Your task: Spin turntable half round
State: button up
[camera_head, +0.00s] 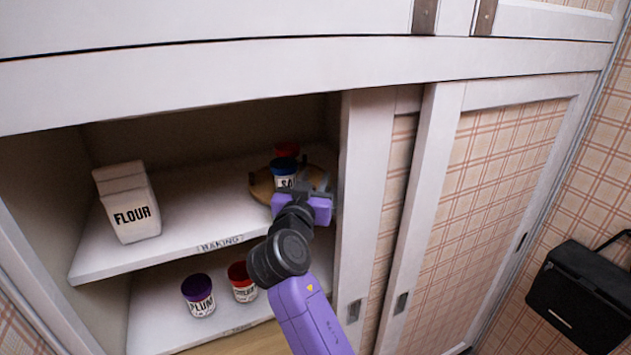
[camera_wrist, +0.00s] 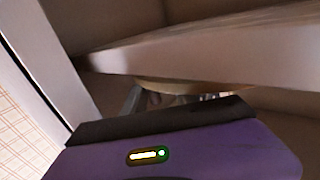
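The turntable (camera_head: 261,187) is a round wooden disc on the upper shelf of the open cupboard, at its right end. On it stand a blue-lidded jar (camera_head: 284,172) with a partly hidden label and a red-lidded jar (camera_head: 287,149) behind it. My purple gripper (camera_head: 311,178) is at the turntable's front right and hides part of it. In the wrist view the turntable's tan rim (camera_wrist: 190,87) shows just beyond the gripper body. The fingertips are mostly hidden, so I cannot tell their gap or whether they touch the rim.
A flour bag (camera_head: 129,205) stands on the left of the upper shelf (camera_head: 190,215). Purple-lidded (camera_head: 198,296) and red-lidded (camera_head: 242,282) jars stand on the lower shelf. A white door frame (camera_head: 362,200) is close on my gripper's right. A black box (camera_head: 580,295) hangs far right.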

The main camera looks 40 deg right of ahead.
jog(key=b+v, duration=0.2)
jog(key=v, duration=0.4)
jog(key=shift+s+a+f, duration=0.1)
jog(key=shift+s+a, duration=0.05)
jog(key=shift+a, duration=0.05)
jog(key=shift+s+a, duration=0.4)
jog(key=shift+a, duration=0.15)
